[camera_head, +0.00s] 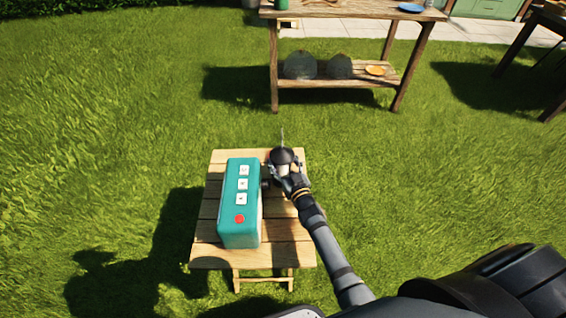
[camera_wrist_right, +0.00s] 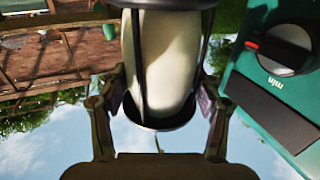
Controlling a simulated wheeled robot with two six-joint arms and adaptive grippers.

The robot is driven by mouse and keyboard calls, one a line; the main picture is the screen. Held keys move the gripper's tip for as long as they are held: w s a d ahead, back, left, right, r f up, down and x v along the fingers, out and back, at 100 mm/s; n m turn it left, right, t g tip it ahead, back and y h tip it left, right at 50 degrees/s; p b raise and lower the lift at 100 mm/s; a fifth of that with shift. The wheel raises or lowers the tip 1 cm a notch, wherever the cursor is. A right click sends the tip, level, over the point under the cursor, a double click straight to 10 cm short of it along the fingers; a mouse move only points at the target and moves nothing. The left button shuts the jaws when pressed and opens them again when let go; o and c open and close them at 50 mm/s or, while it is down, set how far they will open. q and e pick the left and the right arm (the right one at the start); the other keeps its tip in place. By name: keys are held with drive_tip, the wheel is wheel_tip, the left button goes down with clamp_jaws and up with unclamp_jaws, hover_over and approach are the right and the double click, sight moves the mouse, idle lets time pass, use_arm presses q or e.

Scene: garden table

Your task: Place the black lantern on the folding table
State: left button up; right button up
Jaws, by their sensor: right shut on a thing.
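The black lantern (camera_head: 281,156) is at the back right part of the folding table (camera_head: 291,250), beside the teal box. My right gripper (camera_head: 287,172) is shut on it. In the right wrist view the lantern (camera_wrist_right: 163,65) shows a pale body with dark bars, between the two fingers of my right gripper (camera_wrist_right: 160,100). The head view is from above, so I cannot tell whether the lantern's base touches the table top. My left gripper is not in view.
A teal box (camera_head: 240,200) with white buttons and a red dot stands on the folding table, close left of the lantern; its dial side shows in the right wrist view (camera_wrist_right: 258,90). A larger wooden table (camera_head: 345,12) with a lower shelf stands behind. Grass surrounds both.

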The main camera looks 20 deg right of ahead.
drive_tip(key=shift+f, duration=0.15)
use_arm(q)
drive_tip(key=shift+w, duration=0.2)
use_arm(e)
drive_tip(key=o, duration=1.5)
drive_tip(key=shift+o, duration=0.2)
drive_tip(key=shift+r, duration=0.2)
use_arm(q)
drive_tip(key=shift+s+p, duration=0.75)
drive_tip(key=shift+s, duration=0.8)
use_arm(e)
drive_tip(key=s+d, duration=0.1)
drive_tip(key=s, duration=1.1)
